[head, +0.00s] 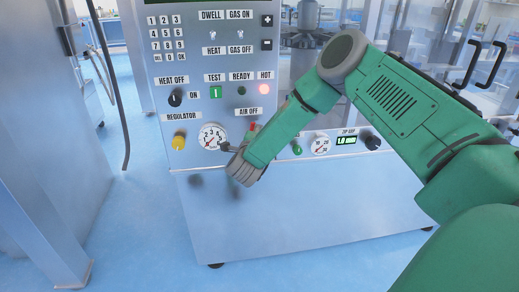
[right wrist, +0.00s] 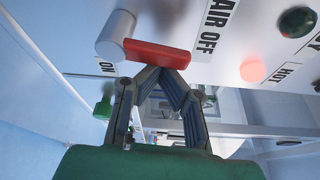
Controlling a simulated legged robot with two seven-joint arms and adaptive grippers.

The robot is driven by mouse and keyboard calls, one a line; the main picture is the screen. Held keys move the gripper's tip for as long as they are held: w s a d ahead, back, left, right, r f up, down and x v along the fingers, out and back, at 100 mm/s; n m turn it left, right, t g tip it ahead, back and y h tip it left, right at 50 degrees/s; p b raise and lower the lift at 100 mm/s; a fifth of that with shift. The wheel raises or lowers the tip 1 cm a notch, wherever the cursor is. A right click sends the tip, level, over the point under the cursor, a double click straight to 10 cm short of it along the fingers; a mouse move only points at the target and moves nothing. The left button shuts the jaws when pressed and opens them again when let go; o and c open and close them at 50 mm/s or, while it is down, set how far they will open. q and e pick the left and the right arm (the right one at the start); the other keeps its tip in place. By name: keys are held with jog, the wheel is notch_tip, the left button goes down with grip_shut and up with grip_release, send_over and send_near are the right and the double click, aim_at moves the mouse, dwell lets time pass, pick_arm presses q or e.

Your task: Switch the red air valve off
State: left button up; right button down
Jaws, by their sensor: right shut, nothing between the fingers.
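The red air valve has a grey round hub and a red lever (right wrist: 158,54) in the right wrist view. The lever runs from the hub toward the AIR OFF label (right wrist: 216,25), and an ON label (right wrist: 106,67) sits beside the hub. In the head view only a bit of the red lever (head: 252,127) shows, under the AIR OFF label and beside my arm. My right gripper (right wrist: 163,72) is shut and empty, its fingertips right beside the lever; I cannot tell whether they touch. In the head view the right gripper (head: 226,147) is at the panel front, partly hidden by its own wrist.
The machine panel (head: 225,60) carries a regulator gauge (head: 212,136), a yellow knob (head: 178,141), a black heat knob (head: 175,98) and a lit HOT lamp (head: 264,89) close by. Another gauge (head: 320,144) is right of my arm. The floor before the machine is clear.

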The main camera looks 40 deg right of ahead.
jog(key=shift+w+a+r+n, duration=0.1)
jog(key=shift+w+a+n, duration=0.05)
jog(key=shift+n, duration=0.25)
jog(key=shift+w, duration=0.1)
jog(key=shift+a, duration=0.15)
dwell(0.3)
